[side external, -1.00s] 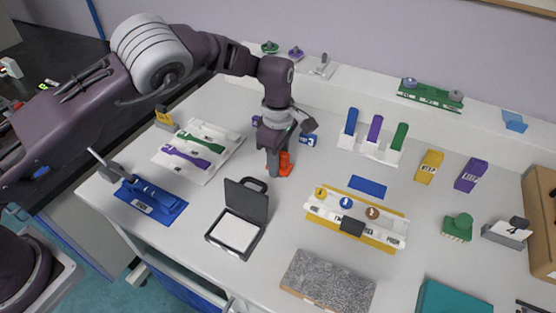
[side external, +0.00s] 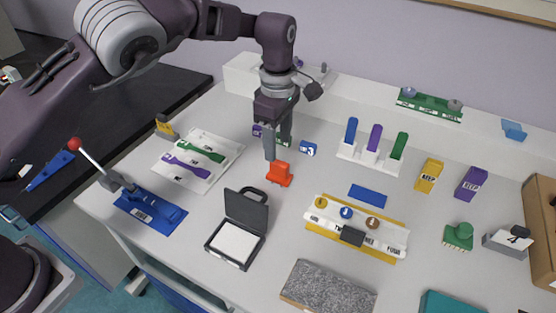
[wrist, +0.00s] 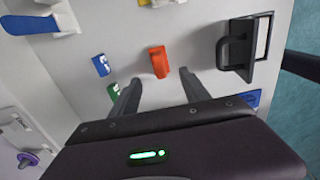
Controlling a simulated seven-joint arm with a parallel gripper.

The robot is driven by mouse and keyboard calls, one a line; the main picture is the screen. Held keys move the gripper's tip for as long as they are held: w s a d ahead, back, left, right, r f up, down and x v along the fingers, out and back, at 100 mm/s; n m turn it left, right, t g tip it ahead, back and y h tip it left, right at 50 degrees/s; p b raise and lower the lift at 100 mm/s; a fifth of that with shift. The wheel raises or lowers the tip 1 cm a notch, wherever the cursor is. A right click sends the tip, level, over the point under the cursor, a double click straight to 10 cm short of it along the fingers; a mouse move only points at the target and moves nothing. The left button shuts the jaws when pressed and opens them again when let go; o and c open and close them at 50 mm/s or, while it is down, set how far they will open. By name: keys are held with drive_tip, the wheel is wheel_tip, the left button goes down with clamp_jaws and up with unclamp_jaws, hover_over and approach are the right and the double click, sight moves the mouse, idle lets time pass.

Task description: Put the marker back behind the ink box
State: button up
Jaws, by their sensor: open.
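An orange block (side external: 279,174), which I take to be the marker, stands on the white table behind the ink box. The ink box, a black case (side external: 246,210) with a raised lid and a white pad, stands open towards the front; the block is apart from it. My gripper (side external: 277,146) is open and empty above the block. In the wrist view my gripper (wrist: 158,86) has its fingers apart, with the orange block (wrist: 159,62) just beyond and between the tips. The ink box (wrist: 238,48) shows at the upper right there.
A blue block numbered 3 (side external: 308,148) stands right of my gripper. A tray with green and purple tools (side external: 218,174) lies left, with a blue lever device (side external: 150,205) in front. A white labelled holder (side external: 372,235) stands right.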

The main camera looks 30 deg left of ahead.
wheel_tip(320, 180, up, 2)
drive_tip(key=shift+r, duration=0.25)
drive_tip(key=s+a+r+m+t+h, duration=0.1)
drive_tip(key=s+a+r+m, duration=0.2)
drive_tip(key=s+a+r, duration=0.45)
drive_tip(key=s+a+r+m+t+h, duration=0.1)
drive_tip(key=s+a+r+m, duration=0.3)
drive_tip(key=r, duration=0.6)
drive_tip(key=s+a+f+m+t+y, duration=0.1)
drive_tip(key=s+m, duration=0.4)
drive_tip(key=s, duration=0.6)
drive_tip(key=s+a+f+m+t+y, duration=0.1)
drive_tip(key=s+m, duration=0.5)
drive_tip(key=s, duration=0.6)
drive_tip(key=shift+a+f+t, duration=0.3)
drive_tip(key=shift+a+t, duration=0.5)
drive_tip(key=shift+a, duration=0.45)
